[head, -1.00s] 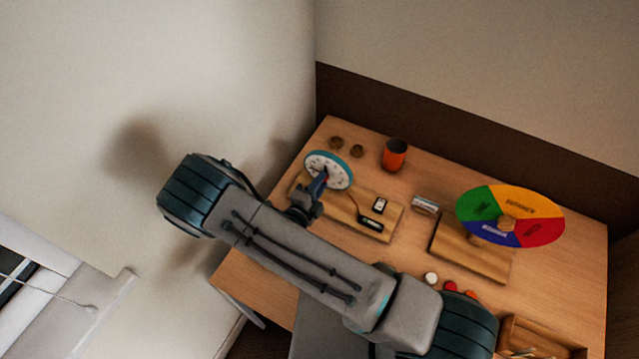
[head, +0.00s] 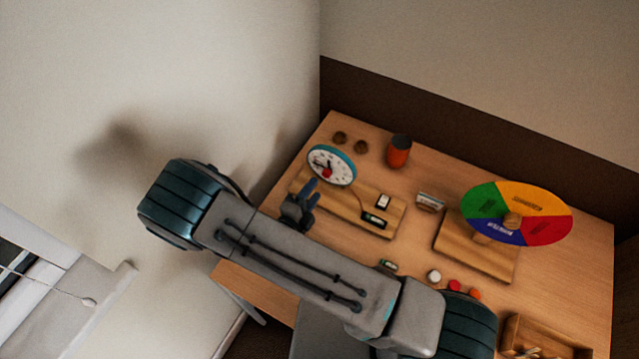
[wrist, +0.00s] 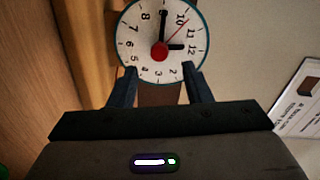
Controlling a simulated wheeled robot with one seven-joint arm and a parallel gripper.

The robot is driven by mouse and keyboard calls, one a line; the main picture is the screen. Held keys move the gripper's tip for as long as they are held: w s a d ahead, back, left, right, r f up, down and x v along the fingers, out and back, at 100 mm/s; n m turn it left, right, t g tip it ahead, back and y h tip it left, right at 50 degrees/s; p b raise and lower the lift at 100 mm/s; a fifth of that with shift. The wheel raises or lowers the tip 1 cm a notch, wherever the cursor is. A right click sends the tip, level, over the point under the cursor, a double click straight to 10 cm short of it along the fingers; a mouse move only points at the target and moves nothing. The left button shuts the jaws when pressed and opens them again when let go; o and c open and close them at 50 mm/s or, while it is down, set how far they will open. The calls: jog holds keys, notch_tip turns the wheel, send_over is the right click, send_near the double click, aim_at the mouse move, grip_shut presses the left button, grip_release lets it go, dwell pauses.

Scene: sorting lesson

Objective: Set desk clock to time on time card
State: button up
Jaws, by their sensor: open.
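The desk clock (head: 345,160) is a white round dial with a teal rim, tilted on a wooden base (head: 340,211). It fills the top of the wrist view (wrist: 148,32), its dial turned so that 12 is at right. The short black hand points near 12, the long one near 9, and a thin red hand near 10. A red knob (wrist: 160,51) sits at its centre. My gripper (head: 309,186) is open and empty, just in front of the clock, apart from the knob.
An orange cup (head: 398,152) and two brown knobs stand behind. A wall is close at left.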

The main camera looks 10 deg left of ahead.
jog(key=b+v, duration=0.1)
jog(key=v, duration=0.7)
jog(key=shift+a, duration=0.15)
jog(key=shift+s, duration=0.15)
jog(key=w+d+r+m+g+h, duration=0.2)
jog(key=d+r+m+g, duration=0.6)
jog(key=m, duration=0.4)
jog(key=w+d+r+m+g+h, duration=0.1)
jog(key=d+r+m+g+h, duration=0.35)
jog(key=d+m, duration=0.7)
jog(key=s+d+r+m+y, duration=0.3)
jog(key=r+m+y, duration=0.3)
jog(key=m, duration=0.8)
jog(key=s+d+r+m+y, duration=0.3)
jog(key=d+r+m+y, duration=0.2)
jog(key=r+m, duration=0.4)
jog(key=shift+s+d+r+m+y, duration=0.3)
jog(key=shift+m+y, duration=0.35)
jog(key=shift+m, duration=2)
